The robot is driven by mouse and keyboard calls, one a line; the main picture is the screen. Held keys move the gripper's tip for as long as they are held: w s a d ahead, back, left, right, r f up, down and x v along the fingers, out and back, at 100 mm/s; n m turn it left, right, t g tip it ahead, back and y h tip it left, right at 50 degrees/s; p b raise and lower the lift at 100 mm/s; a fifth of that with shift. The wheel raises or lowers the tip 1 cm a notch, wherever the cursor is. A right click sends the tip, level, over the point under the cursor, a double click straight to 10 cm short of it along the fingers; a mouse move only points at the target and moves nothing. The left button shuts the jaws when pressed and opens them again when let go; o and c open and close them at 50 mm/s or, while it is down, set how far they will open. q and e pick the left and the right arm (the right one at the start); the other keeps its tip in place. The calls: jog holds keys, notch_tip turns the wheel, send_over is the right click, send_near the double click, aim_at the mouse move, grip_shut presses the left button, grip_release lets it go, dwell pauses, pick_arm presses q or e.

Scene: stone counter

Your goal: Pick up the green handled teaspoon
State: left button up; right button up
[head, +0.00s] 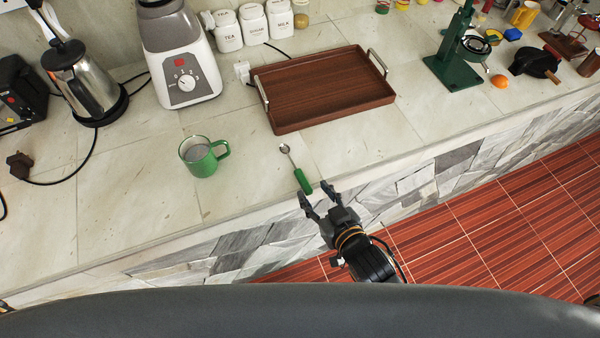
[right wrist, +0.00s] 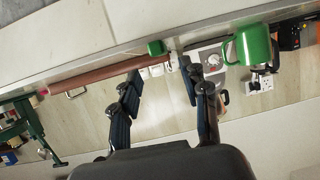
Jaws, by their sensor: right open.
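The teaspoon (head: 301,180) lies on the stone counter near its front edge, green handle toward me and metal bowl pointing away. In the right wrist view its green handle (right wrist: 156,47) shows just beyond the fingertips, small and seen end-on. My right gripper (head: 314,193) is at the counter's front edge, close to the handle's near end, with its fingers apart. In the right wrist view the right gripper (right wrist: 160,70) has an empty gap between its fingers. I cannot tell whether a finger touches the handle. My left gripper is not in view.
A green mug (head: 203,157) stands left of the spoon. A brown wooden tray (head: 325,90) with metal handles lies behind it. A blender (head: 180,60) and a kettle (head: 82,80) stand at the back left. The counter around the spoon is clear.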

aim_at(304, 181)
jog(key=shift+p+x, duration=0.75)
jog(key=shift+x, duration=1.95)
jog(key=shift+s+f, duration=0.15)
jog(key=shift+f, duration=0.05)
grip_shut()
